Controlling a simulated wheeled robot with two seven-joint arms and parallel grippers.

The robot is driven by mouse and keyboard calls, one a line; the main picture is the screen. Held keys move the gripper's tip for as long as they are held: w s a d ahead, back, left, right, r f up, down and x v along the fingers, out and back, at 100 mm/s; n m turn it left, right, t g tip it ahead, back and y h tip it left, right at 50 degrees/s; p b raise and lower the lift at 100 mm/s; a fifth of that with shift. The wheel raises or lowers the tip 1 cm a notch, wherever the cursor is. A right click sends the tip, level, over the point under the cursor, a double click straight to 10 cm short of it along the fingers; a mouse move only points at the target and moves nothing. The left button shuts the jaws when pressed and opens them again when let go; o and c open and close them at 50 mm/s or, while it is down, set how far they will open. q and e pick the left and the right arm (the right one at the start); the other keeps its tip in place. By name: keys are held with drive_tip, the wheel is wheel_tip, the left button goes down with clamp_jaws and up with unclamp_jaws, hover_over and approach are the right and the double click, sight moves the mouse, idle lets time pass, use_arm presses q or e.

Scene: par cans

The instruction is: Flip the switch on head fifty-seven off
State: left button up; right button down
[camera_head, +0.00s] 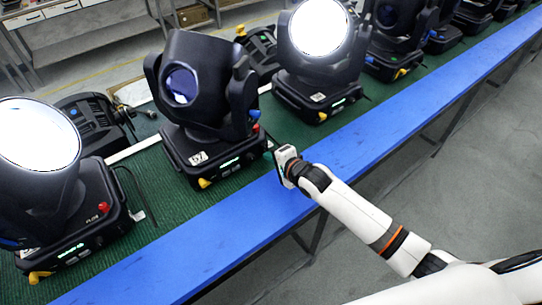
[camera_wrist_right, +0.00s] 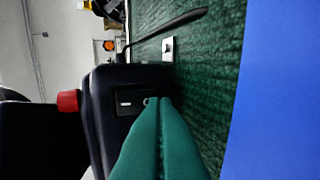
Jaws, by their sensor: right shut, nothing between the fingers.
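Head fifty-seven (camera_head: 205,100) is a black moving light on the green mat, with a white label that seems to read 57 (camera_head: 198,158) on its base. Its lens is dark with a faint reflection, while the heads on both sides glow white. My right gripper (camera_head: 271,152) is at the right side of its base. In the right wrist view the green fingers (camera_wrist_right: 158,102) are shut and empty, with tips at a dark panel holding a small switch (camera_wrist_right: 125,103). The tips partly cover the panel; I cannot tell whether they touch it. My left gripper is not in view.
A lit head (camera_head: 318,55) stands to the right and another (camera_head: 40,150) to the left. A red knob (camera_wrist_right: 68,101) and a black cable (camera_wrist_right: 165,32) are near the fingers. The blue table edge (camera_head: 240,215) in front is clear.

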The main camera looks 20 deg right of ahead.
drive_tip(key=shift+w+a+f+t+b, duration=0.15)
drive_tip(key=shift+f+t+b, duration=0.2)
drive_tip(key=shift+b, duration=0.5)
drive_tip(key=shift+r+p, duration=0.35)
drive_tip(key=shift+p, duration=0.05)
drive_tip(key=shift+r, duration=0.1)
drive_tip(key=shift+r+p, duration=0.8)
drive_tip(key=shift+p, duration=0.15)
